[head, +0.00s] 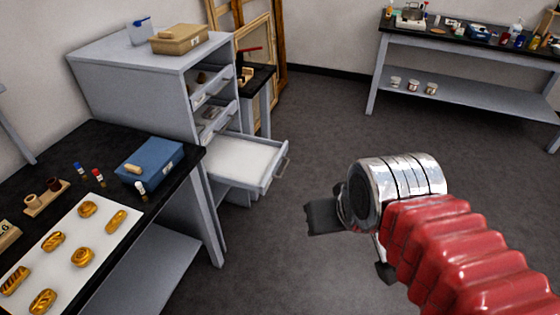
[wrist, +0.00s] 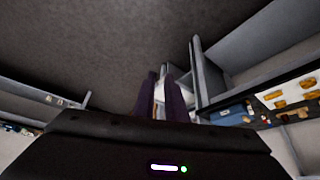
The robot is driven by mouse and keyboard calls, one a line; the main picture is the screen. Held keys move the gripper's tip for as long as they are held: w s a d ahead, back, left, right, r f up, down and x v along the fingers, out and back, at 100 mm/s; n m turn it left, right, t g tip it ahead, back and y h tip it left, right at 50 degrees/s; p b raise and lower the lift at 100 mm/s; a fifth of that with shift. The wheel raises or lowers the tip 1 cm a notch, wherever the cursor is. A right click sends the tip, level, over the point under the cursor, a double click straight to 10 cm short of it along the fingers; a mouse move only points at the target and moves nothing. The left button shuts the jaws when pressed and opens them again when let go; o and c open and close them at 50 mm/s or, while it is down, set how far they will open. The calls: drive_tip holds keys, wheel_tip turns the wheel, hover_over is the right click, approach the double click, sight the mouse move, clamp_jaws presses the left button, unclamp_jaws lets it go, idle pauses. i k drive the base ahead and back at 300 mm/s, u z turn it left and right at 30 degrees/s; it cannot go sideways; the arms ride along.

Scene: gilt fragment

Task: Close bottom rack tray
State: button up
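The bottom rack tray (head: 238,160) is pulled far out of the grey rack cabinet (head: 135,80) in the head view. It is pale and looks empty, with a bar handle (head: 282,168) on its front. My gripper (head: 352,244) hangs over the floor to the right of the tray, apart from it. Its two dark fingers are spread with nothing between them. In the wrist view the fingers (wrist: 161,88) stand apart, with a light patch behind the gap that I cannot identify for sure.
Upper trays (head: 212,116) sit inside the cabinet. A black-topped bench (head: 115,205) with a white sheet of gilt pieces and a blue box (head: 150,162) stands at the left, its leg near the tray. Frames lean behind. Another bench (head: 460,95) stands back right. The middle floor is clear.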

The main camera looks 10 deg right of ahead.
sight(250, 163)
drive_tip(key=u, duration=0.35)
drive_tip(key=i, duration=1.4)
drive_tip(key=u, duration=0.45)
